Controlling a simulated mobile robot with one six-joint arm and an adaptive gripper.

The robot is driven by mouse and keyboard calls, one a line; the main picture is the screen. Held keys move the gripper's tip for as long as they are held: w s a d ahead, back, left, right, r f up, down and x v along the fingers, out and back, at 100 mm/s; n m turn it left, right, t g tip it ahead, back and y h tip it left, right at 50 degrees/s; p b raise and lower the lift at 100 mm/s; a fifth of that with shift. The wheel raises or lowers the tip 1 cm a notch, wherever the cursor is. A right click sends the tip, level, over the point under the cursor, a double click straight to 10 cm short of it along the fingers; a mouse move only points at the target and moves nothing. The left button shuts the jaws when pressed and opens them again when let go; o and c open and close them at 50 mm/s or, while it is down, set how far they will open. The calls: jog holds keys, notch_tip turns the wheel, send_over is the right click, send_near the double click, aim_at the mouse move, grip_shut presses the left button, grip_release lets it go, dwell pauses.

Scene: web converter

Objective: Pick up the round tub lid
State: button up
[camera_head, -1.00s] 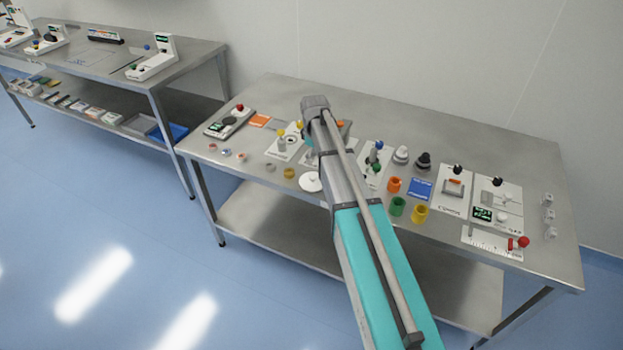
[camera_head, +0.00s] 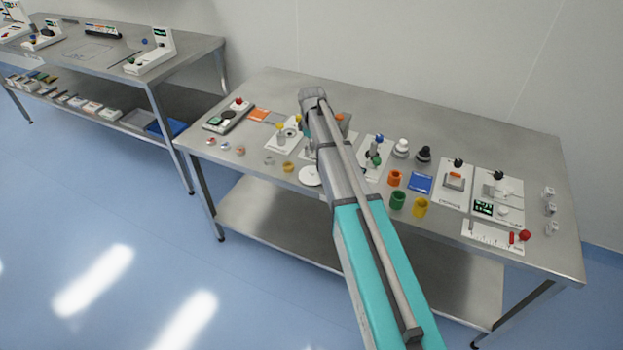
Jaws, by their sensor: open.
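A flat white disc (camera_head: 310,176), which looks like the round tub lid, lies near the front edge of the steel table (camera_head: 262,208), left of my arm. Its right side is partly covered by the arm. My arm reaches up over the table from the bottom of the view and bends at its grey top joint. My gripper is not visible; the arm hides the area behind it. A small teal piece shows just left of the arm, too small to identify.
Left of the disc are a yellow-brown cup (camera_head: 289,167) and several small round parts. Right of the arm stand a green cup (camera_head: 398,200), a yellow cup (camera_head: 420,207), an orange cup (camera_head: 395,178) and a blue square (camera_head: 420,183). A second steel table (camera_head: 183,58) stands at left.

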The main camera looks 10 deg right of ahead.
aim_at(312, 170)
jog(key=shift+f+b, duration=3.1)
jog(key=shift+f, duration=0.3)
jog(key=shift+f, duration=0.15)
jog(key=shift+w+d+f+b, duration=0.1)
jog(key=shift+w+f+b, duration=0.05)
jog(key=shift+f+b, duration=1.15)
jog(key=shift+w+d+f+b, duration=0.1)
jog(key=shift+f+b, duration=1.05)
jog(key=shift+b, duration=0.15)
jog(key=c, duration=1)
